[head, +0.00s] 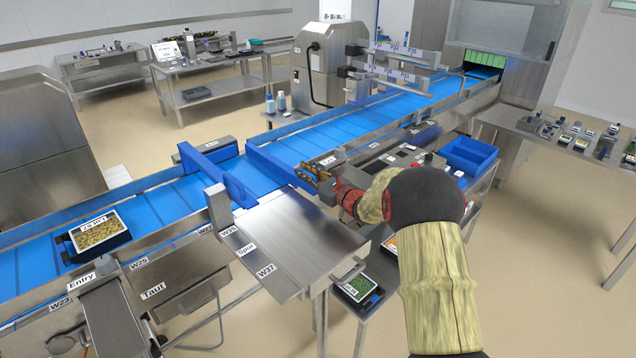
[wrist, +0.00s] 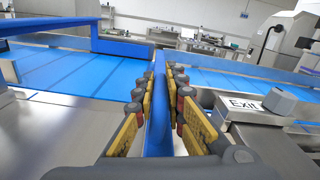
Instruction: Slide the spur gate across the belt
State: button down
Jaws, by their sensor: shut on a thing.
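A long blue gate bar (head: 275,166) stands on edge over the blue belt (head: 310,145), slanting from the belt's far side to its near edge. My gripper (head: 325,184) is shut on the near end of this bar. In the wrist view the yellow-padded fingers of my gripper (wrist: 158,100) lie on both sides of the blue gate bar (wrist: 158,125), which runs away between them. A second blue bar (head: 215,172) lies across the belt to the left, apart from the held one; it also shows in the wrist view (wrist: 122,47).
A filled tray (head: 72,243) sits on the belt at the left. A steel side table labelled Spur (head: 300,235) adjoins the belt's near side. An Exit-labelled steel block (wrist: 240,115) is close right of my fingers. A blue bin (head: 468,155) stands at right.

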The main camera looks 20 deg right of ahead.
jog(key=shift+x, duration=0.85)
jog(key=shift+r, duration=0.2)
jog(key=c, duration=2.2)
grip_release()
jog(key=shift+w, duration=0.1)
jog(key=shift+c, duration=0.2)
jog(key=shift+o, duration=0.6)
jog(key=shift+w+f, duration=0.1)
jog(key=shift+w, duration=0.05)
jog(key=shift+o, duration=1.4)
jog(key=v, duration=1.2)
